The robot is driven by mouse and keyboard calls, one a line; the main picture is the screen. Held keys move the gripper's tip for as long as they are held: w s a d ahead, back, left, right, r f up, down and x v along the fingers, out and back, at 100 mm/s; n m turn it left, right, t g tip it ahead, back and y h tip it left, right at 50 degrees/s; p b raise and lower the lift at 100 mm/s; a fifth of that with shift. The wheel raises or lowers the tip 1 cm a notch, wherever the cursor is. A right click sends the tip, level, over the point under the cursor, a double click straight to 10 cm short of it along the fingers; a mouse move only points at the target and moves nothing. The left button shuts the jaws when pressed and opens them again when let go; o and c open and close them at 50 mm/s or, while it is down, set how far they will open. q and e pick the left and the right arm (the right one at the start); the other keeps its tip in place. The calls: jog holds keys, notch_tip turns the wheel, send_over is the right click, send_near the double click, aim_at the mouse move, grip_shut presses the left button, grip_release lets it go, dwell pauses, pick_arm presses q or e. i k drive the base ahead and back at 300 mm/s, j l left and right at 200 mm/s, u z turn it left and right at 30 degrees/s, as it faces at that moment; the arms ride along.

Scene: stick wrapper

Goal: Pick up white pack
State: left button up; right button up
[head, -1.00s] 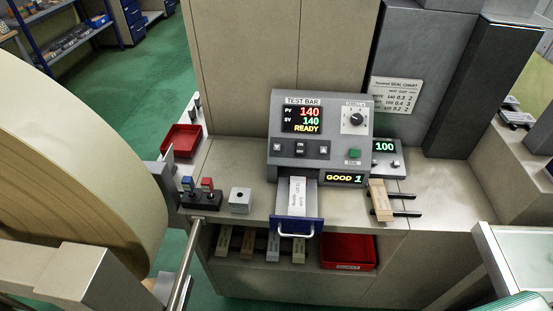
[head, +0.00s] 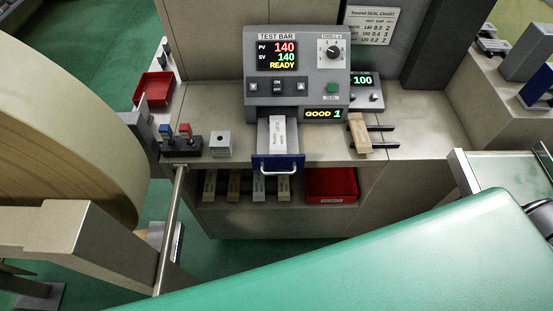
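A white pack (head: 278,134) with printed text lies lengthwise in the open blue-fronted drawer (head: 278,163) of the test bar machine (head: 296,72). Its far end reaches back towards the machine's slot. Several similar narrow packs stand on the shelf below, one of them pale (head: 261,186), partly shaded by the counter. A tan pack (head: 359,133) rests by two dark prongs to the right of the machine. Neither of my grippers is in view.
A red bin (head: 331,184) sits on the lower shelf and a red tray (head: 155,87) at the left. A switch box (head: 181,146) and a small metal block (head: 220,144) stand left of the drawer. A large green shape close to the camera covers the lower right.

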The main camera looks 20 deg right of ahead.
aim_at(278, 132)
jog(key=k+z, duration=0.1)
jog(key=z, duration=0.25)
jog(key=k+z, duration=0.15)
jog(key=z, duration=0.2)
jog(key=k+z, duration=0.15)
jog(key=z, duration=0.2)
